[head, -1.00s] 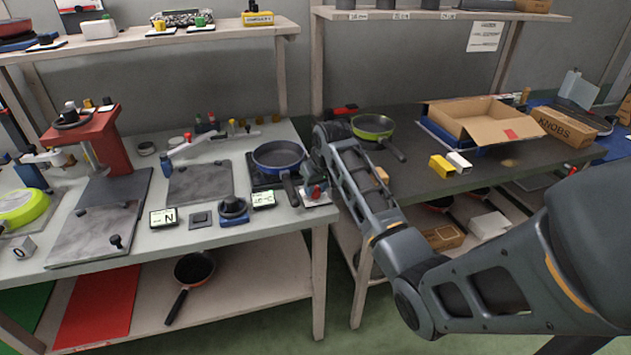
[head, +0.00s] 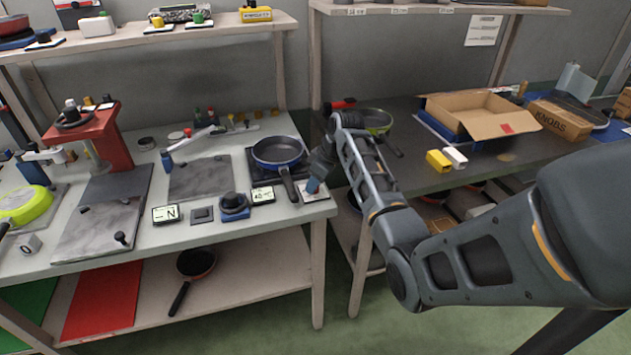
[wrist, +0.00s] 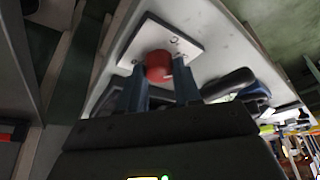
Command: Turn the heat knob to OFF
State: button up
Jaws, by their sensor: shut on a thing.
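The heat knob is red and round. It shows in the wrist view (wrist: 158,66) on a white marked plate (wrist: 190,44), between the two fingers of my gripper (wrist: 160,88). My gripper is shut on the knob. In the head view the gripper (head: 313,186) reaches down to the white plate (head: 320,195) at the right front corner of the light workbench. The knob is hidden there, and the marks on its plate are too small to read. A blue pan (head: 277,152) sits on a dark burner left of the gripper, its handle pointing toward the plate.
A small display (head: 262,195) and a blue-based black dial (head: 234,206) stand left of the plate. A green pan (head: 377,122) lies on the dark bench behind my arm. An open cardboard box (head: 490,118) stands at right.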

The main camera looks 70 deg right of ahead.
dwell(0.4)
jog(key=o, duration=1)
jog(key=shift+o, duration=0.2)
jog(key=v, duration=0.7)
jog(key=shift+r+b, duration=0.35)
jog(key=shift+r, duration=0.1)
jog(key=shift+s, duration=0.1)
